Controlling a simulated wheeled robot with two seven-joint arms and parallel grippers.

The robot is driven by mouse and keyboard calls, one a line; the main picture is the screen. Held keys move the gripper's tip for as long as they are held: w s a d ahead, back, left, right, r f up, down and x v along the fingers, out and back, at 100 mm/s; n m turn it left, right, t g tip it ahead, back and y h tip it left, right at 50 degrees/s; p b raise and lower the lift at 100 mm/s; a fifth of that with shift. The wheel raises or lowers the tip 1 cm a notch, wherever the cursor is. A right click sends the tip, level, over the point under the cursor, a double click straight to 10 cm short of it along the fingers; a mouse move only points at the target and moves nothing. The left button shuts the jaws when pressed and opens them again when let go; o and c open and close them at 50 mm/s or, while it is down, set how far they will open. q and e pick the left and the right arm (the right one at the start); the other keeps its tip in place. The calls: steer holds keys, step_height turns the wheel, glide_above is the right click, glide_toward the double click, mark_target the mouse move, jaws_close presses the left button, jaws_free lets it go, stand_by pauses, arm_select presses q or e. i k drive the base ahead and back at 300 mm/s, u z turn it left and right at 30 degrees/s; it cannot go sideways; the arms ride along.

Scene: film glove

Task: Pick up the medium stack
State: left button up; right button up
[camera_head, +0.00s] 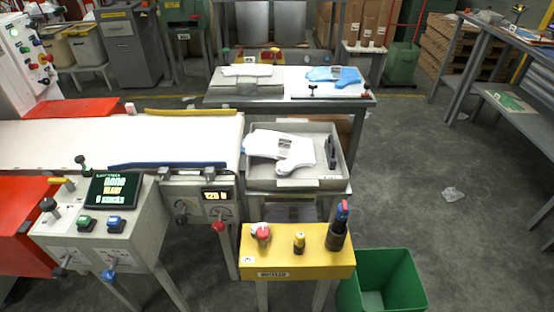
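A white glove-shaped film stack (295,158) lies in a grey tray (265,184) at the centre, at the end of the conveyor. A small grey piece rests on its top. On the back table (290,101) a flat white stack (250,71) lies at the left. A blue glove-shaped piece (345,75) lies at the right of that table. I cannot tell from labels which of these is the medium stack. Neither of my grippers shows in the head view.
The white conveyor (100,145) is at the left, with a control panel (112,190) before it. A yellow stand (295,266) with buttons is in front, beside a green bin (385,285).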

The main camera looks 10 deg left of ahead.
mark_target(293, 151)
steer(key=u, duration=0.8)
steer(key=i, duration=0.4)
steer(key=z, duration=0.05)
